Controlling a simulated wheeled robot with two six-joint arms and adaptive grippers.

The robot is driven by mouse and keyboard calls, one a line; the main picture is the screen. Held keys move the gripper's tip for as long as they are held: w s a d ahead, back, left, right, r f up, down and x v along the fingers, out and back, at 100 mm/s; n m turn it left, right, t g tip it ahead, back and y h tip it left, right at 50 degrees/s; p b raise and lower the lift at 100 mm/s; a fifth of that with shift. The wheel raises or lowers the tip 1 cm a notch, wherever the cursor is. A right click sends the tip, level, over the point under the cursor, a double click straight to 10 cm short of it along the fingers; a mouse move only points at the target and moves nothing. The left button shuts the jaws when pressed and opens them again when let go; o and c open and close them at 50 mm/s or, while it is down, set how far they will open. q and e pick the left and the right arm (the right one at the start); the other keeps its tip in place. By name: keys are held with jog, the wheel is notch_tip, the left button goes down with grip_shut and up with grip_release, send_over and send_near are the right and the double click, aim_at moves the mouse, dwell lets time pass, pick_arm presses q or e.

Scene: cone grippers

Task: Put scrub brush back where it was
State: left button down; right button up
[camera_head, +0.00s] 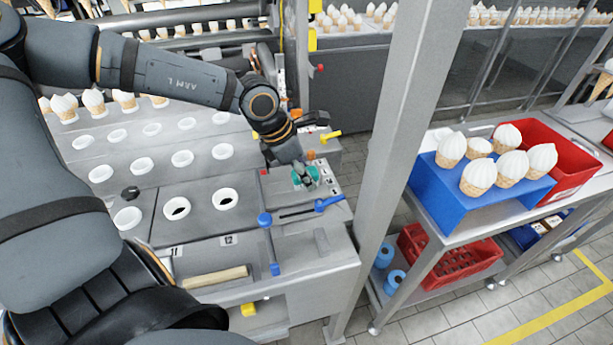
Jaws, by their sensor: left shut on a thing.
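My left gripper (303,180) reaches down over the right end of the grey machine top, beside a small labelled panel (325,184). It is shut on a small teal thing (314,175), which the fingers largely hide. I cannot tell for sure that this is the scrub brush, or whether it touches the surface below. No other thing in view is clearly a scrub brush. My right gripper is not in view.
Blue-ended handles (265,219) sit just in front of the gripper. A grey post (398,150) stands close on the right. Beyond it, a cart carries a blue stand (440,205) with cones and a red crate (570,150).

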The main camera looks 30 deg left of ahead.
aim_at(297, 175)
pick_arm(q)
jog(key=shift+s, duration=0.15)
jog(key=shift+s+r, duration=0.15)
jog(key=shift+s, duration=0.15)
jog(key=shift+f, duration=0.25)
jog(key=c, duration=1.2)
grip_release()
jog(key=shift+w, duration=0.1)
jog(key=shift+o, duration=1.1)
jog(key=shift+r, duration=0.5)
jog(key=shift+v, duration=1.1)
jog(key=p+v, duration=0.2)
jog(key=shift+d+p, duration=0.1)
jog(key=shift+p, duration=0.3)
jog(key=p+v, duration=0.3)
jog(key=p, duration=0.9)
jog(key=p+v, duration=0.4)
jog(key=p, duration=0.7)
jog(key=shift+a+r+p, duration=0.15)
jog(key=shift+a+p, duration=0.1)
jog(key=shift+p, duration=0.15)
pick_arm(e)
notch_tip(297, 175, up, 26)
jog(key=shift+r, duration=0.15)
